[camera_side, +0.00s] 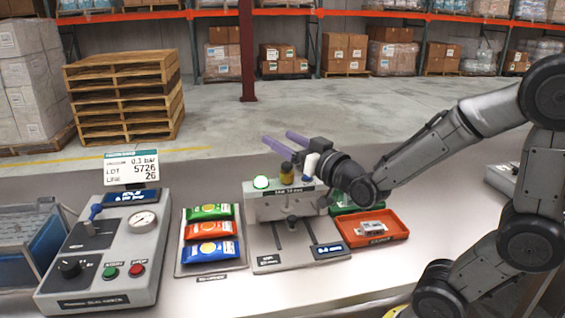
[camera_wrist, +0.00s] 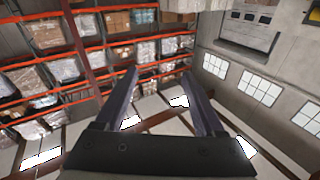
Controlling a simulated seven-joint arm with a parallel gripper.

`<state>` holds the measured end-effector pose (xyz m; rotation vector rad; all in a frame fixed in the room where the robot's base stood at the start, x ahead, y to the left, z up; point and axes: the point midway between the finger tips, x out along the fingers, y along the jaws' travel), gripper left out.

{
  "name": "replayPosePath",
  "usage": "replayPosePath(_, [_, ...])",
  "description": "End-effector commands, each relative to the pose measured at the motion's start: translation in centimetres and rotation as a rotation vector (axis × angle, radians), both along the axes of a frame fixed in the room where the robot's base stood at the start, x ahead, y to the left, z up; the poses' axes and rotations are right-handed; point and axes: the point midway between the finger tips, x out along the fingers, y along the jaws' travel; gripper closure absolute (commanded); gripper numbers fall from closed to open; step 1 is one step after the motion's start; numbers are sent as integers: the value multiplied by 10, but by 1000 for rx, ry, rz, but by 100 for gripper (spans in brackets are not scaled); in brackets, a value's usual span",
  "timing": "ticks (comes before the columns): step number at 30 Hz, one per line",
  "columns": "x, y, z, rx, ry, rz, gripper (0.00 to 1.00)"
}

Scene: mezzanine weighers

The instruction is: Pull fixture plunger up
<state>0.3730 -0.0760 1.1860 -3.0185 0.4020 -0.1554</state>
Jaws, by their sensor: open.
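The grey fixture (camera_side: 270,208) stands on the bench in the middle of the side view, with a lit green lamp (camera_side: 261,183) on its top left. A small dark knob on a stem (camera_side: 291,221) shows at its front, low down; I take it for the plunger but cannot be sure. An amber cap-like part (camera_side: 287,173) stands at its top. My gripper (camera_side: 276,137) is above and behind the fixture, its two purple fingers level and pointing left, apart and empty. In the wrist view the open gripper (camera_wrist: 160,74) has nothing between its fingers; the fixture is out of that view.
Left of the fixture are a tray (camera_side: 181,258) of green, orange and blue packets and a control box (camera_side: 145,254) with gauge, lever and buttons. An orange tray (camera_side: 396,222) holding a small part sits right. A sign (camera_side: 132,167) stands behind the box. Air above the packets is free.

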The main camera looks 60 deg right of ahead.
Motion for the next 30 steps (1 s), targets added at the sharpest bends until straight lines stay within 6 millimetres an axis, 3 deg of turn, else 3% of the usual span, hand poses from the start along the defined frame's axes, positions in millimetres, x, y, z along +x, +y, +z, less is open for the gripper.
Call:
replayPosePath(5, [0, -36, -39, -50, -57, -129, 29])
replayPosePath(9, [-10, -61, -90, -80, -5, -216, 29])
replayPosePath(13, [-17, -73, -133, -68, 102, -247, 29])
replayPosePath(20, [-9, -84, -141, -62, 124, -261, 29])
replayPosePath(30, [46, -115, -141, -63, 123, -260, 29])
